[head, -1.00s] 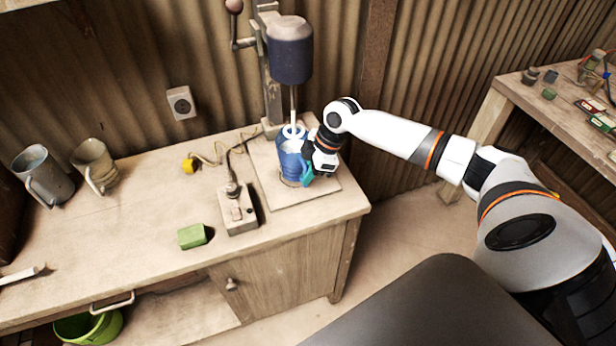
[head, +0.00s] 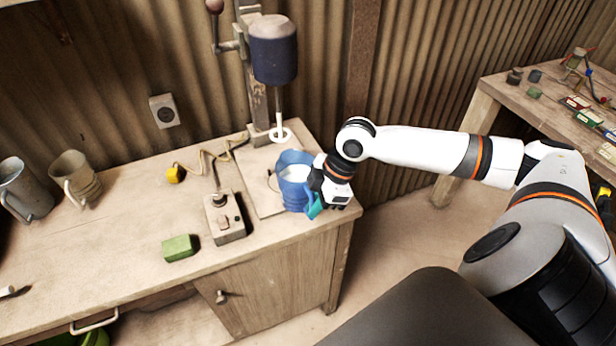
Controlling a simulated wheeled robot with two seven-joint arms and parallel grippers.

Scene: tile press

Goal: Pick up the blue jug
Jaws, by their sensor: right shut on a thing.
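The blue jug (head: 291,184) is at the right end of the workbench, over the front part of the press base board. It looks upright and holds something white. My right gripper (head: 316,197) is at the jug's right side, shut on it; the fingers are partly hidden. A teal piece shows at the fingers. I cannot tell whether the jug's bottom touches the board. My left gripper is not in view.
The press (head: 274,50) stands behind the jug, its shaft ending in a white ring (head: 280,135). A switch box (head: 224,218) with a cable and a green block (head: 179,248) lie to the left. Two mugs (head: 75,178) stand far left. A second table (head: 510,95) is at right.

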